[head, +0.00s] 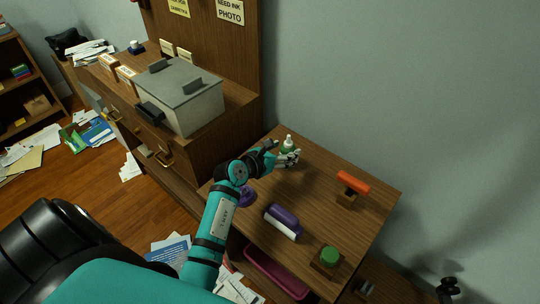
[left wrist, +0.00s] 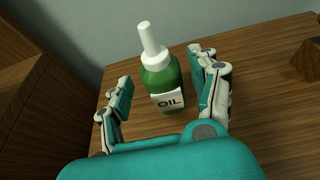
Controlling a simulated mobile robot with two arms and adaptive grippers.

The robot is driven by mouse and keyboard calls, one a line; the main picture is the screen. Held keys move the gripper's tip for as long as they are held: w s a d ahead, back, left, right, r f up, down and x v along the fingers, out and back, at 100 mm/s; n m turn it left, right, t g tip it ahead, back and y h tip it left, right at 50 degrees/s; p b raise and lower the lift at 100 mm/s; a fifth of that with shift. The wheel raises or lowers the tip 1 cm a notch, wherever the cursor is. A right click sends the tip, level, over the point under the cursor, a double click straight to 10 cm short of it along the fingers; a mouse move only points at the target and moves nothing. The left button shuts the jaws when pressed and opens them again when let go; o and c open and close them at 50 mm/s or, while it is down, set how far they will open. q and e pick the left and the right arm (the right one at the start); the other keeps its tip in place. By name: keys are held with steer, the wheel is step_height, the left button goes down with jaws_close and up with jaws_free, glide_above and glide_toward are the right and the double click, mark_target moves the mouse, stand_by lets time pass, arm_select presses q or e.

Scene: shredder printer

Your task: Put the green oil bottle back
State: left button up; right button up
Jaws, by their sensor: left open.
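The green oil bottle (left wrist: 166,82) with a white nozzle and an "OIL" label stands upright on the wooden table (head: 320,190). In the left wrist view it stands between the two open fingers of my left gripper (left wrist: 163,100), with a gap to each finger. In the head view the bottle (head: 287,144) is near the table's back left, partly hidden by my left gripper (head: 283,158). My right gripper is not in view.
An orange-topped block (head: 352,185), a purple and white roller (head: 283,221), a green button on a wooden base (head: 329,257) and a purple item (head: 246,197) are on the table. A grey box (head: 185,95) stands on the cabinet at left. Papers litter the floor.

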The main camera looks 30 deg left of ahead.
arm_select(q)
steer(key=v, duration=1)
steer(key=shift+w, duration=0.1)
